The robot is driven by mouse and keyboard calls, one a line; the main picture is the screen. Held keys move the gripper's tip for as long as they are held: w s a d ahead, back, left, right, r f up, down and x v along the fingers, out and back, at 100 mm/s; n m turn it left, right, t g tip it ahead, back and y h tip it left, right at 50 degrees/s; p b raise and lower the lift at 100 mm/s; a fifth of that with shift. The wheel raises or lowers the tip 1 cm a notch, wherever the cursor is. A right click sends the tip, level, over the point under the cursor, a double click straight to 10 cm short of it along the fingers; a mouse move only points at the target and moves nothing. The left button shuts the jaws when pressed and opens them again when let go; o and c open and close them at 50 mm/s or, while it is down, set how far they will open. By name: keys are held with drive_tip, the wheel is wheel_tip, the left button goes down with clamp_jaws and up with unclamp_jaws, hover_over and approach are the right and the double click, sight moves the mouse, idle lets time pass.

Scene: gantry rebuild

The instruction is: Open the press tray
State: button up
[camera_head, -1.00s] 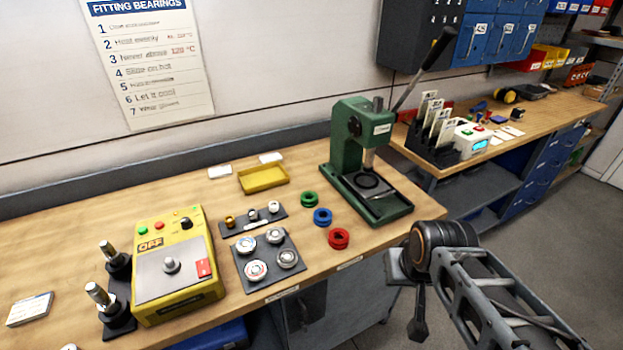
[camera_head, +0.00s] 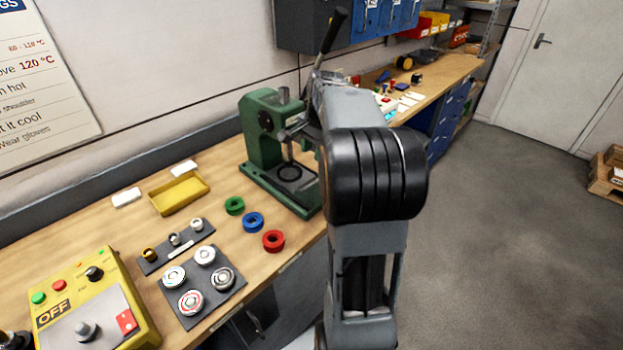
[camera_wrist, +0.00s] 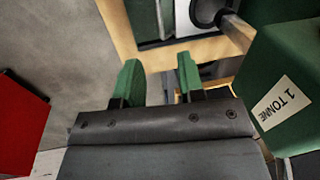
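The green press (camera_head: 262,135) stands on the bench, its lever angled up to the right. Its base bears a grey plate with a black ring (camera_head: 289,172); I cannot make out a separate tray or whether one is drawn out. In the wrist view the press body (camera_wrist: 293,60) with a "1 TONNE" label is at the right, and a green base edge (camera_wrist: 142,22) is at the top. My gripper (camera_wrist: 158,70) has its two green fingers apart, nothing held between them, with the wooden bench edge beyond. In the head view my arm hides the gripper and the base's right side.
Green, blue and red rings (camera_head: 273,241) lie left of the press. A yellow tray (camera_head: 180,193), a dark plate with bearings (camera_head: 203,310) and a yellow heater box (camera_head: 90,300) marked OFF are farther left. Open floor (camera_head: 500,220) is at the right. An unclear red surface (camera_wrist: 20,125) is at the wrist view's left.

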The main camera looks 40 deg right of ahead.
sight(311, 184)
drive_tip(key=shift+m, duration=0.4)
drive_tip(key=w+f, duration=0.1)
drive_tip(key=f, duration=0.8)
drive_tip(key=w+d+f, duration=0.1)
drive_tip(key=f, duration=0.3)
drive_tip(key=shift+w+f+p, duration=0.3)
drive_tip(key=shift+p, duration=0.05)
drive_tip(key=shift+c, duration=0.5)
clamp_jaws()
